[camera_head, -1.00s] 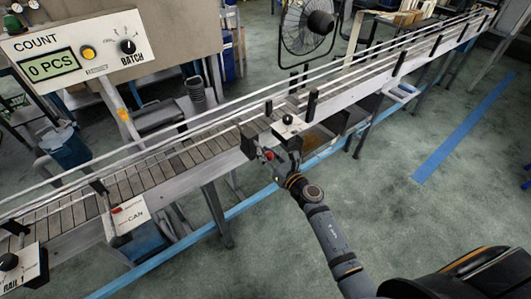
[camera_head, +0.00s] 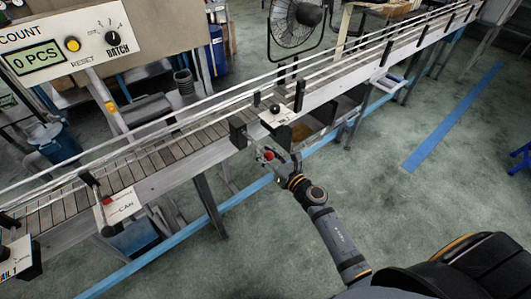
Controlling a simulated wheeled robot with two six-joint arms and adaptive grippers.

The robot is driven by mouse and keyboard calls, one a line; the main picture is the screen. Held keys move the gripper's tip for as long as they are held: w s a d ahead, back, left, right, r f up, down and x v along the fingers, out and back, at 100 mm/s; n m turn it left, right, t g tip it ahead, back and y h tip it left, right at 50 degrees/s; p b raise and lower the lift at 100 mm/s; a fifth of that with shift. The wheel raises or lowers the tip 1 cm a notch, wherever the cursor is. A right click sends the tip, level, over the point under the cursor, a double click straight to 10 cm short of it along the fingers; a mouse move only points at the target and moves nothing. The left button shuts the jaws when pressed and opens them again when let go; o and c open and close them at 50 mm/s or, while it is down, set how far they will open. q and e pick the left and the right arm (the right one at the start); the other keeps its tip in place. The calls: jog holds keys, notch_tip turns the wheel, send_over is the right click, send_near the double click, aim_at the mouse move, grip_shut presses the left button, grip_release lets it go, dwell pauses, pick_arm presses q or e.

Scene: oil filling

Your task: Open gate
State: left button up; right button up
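A white plate with a black knob (camera_head: 276,112) is mounted on the near side of the conveyor (camera_head: 175,152). A dark block (camera_head: 238,132) stands at the conveyor's near edge, to the left of that plate. I cannot tell which part is the gate. My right gripper (camera_head: 264,157) is in front of the conveyor's near side, just below and between the dark block and the plate. A small red spot shows at its fingers. The fingers are too small and dark to tell open from shut, or whether they touch anything. My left gripper is not in view.
A control box (camera_head: 70,45) reading "0 PCS" stands at upper left. A white box labelled CAN (camera_head: 120,206) and another marked RAIL 1 (camera_head: 17,262) sit along the conveyor's near side. A fan (camera_head: 296,22) stands behind.

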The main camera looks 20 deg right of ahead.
jog(key=shift+o, duration=1.3)
jog(key=v, duration=1.2)
jog(key=shift+r, duration=0.1)
jog(key=s+d+f+m+g+h, duration=0.2)
jog(key=s+d+f+m, duration=0.15)
jog(key=f+m, duration=0.55)
jog(key=s+d+f+m+g+h, duration=0.3)
jog(key=d+f+m, duration=0.15)
jog(key=f, duration=0.85)
jog(key=s+d+f+m+g+h, duration=0.2)
jog(key=s+d+f+m, duration=0.15)
jog(key=f+m, duration=0.6)
jog(key=s+a+f+m+g, duration=0.2)
jog(key=s+f+m+g, duration=0.2)
jog(key=s+f+m, duration=0.3)
jog(key=s+a+f+m+g, duration=0.3)
jog(key=s+f+m, duration=0.4)
jog(key=s, duration=1.1)
notch_tip(320, 180, down, 3)
jog(key=shift+a+f+m+g, duration=0.15)
jog(key=shift+m+g, duration=0.15)
jog(key=shift+g, duration=0.6)
